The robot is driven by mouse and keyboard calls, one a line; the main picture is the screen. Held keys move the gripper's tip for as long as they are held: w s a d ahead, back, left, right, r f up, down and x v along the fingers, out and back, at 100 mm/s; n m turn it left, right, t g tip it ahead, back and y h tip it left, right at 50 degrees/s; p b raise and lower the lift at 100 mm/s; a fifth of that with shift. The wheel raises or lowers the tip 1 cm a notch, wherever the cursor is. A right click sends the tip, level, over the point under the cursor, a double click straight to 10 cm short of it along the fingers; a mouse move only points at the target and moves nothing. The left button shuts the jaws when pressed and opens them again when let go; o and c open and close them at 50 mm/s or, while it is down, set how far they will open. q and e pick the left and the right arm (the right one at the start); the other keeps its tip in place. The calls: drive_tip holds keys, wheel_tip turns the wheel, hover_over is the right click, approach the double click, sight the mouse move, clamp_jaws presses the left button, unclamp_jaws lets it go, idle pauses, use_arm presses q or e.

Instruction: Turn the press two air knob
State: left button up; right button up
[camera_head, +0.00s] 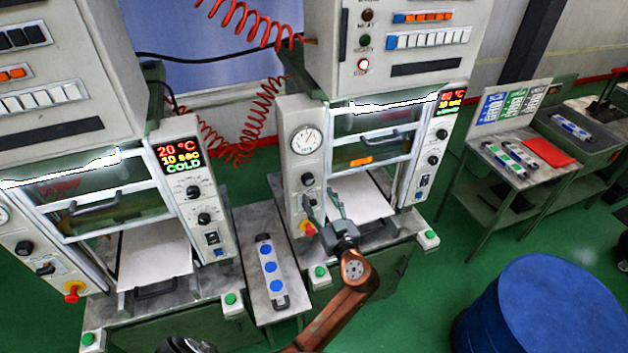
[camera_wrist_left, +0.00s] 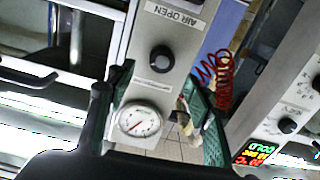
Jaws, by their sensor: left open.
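The right-hand press has a pale side panel with a round gauge (camera_head: 306,140), a black air knob (camera_head: 307,180) below it and a red-and-yellow stop button (camera_head: 308,228) lower down. My left gripper (camera_head: 321,203) is open and empty in front of this panel, its fingers pointing up near the knob. In the left wrist view the knob (camera_wrist_left: 162,59) shows beside an "AIR OPEN" label (camera_wrist_left: 177,14), with the gauge (camera_wrist_left: 138,120) nearer the gripper. The knob lies just beyond and roughly between the open fingertips (camera_wrist_left: 158,88); I see no grip on it. My right gripper is not visible.
The left press (camera_head: 180,190) has similar knobs and a display reading 20 °C, COLD. A narrow table (camera_head: 262,222) with a blue-buttoned tray stands between the presses. A blue drum (camera_head: 545,310) is at lower right. Coiled red hoses (camera_head: 255,120) hang between the presses.

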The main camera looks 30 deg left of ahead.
sight(310, 182)
use_arm(q)
drive_tip(key=p+x, duration=0.1)
drive_tip(key=x, duration=0.4)
drive_tip(key=shift+w+a+p, duration=0.1)
drive_tip(key=shift+a+p, duration=0.2)
drive_tip(key=shift+p, duration=0.05)
drive_tip(key=shift+w+a, duration=0.2)
drive_tip(key=shift+a, duration=0.1)
drive_tip(key=shift+w+a, duration=0.1)
drive_tip(key=shift+a, duration=0.1)
drive_tip(key=shift+w+a+f, duration=0.1)
drive_tip(key=shift+w, duration=0.05)
drive_tip(key=c, duration=1.2)
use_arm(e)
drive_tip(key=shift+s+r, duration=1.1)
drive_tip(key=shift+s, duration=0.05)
